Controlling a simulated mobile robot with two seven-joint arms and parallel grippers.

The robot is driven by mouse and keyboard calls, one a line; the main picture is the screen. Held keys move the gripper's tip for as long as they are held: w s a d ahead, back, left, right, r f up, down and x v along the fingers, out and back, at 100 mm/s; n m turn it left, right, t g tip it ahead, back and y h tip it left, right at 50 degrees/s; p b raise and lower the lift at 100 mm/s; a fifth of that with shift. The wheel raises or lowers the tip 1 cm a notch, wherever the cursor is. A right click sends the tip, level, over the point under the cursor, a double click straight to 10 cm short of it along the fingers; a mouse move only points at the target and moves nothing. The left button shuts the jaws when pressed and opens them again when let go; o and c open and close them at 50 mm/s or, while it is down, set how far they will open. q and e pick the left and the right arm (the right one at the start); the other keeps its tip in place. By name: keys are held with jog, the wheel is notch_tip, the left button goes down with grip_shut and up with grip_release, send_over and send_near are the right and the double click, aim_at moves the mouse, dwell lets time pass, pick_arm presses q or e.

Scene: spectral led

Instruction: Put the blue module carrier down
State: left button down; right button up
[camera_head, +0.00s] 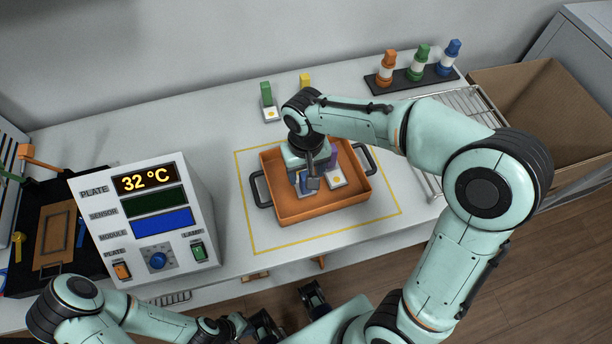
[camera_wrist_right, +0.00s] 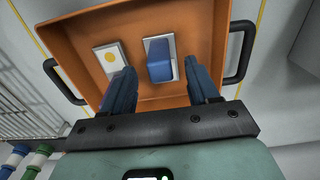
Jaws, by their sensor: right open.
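The blue module carrier (camera_wrist_right: 158,58) has a blue upright block on a pale base and stands on the floor of the orange tray (camera_wrist_right: 188,17). In the head view it is partly hidden under my right gripper (camera_head: 308,186). In the right wrist view my right gripper (camera_wrist_right: 162,90) is open, with one finger on either side of the blue block and gaps to it. My left gripper (camera_head: 288,309) is low in the head view at the table's front edge, its two dark fingers apart and empty.
A purple carrier (camera_head: 336,180) with a yellow dot stands close to the blue one in the tray. Green (camera_head: 267,98) and yellow (camera_head: 305,80) carriers stand behind. The instrument box (camera_head: 146,220), reading 32 °C, is left. A bottle rack (camera_head: 414,78) and cardboard box (camera_head: 545,105) are right.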

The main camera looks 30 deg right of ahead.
notch_tip(320, 180, up, 7)
jog(key=shift+r+p, duration=0.15)
jog(key=shift+p, duration=0.35)
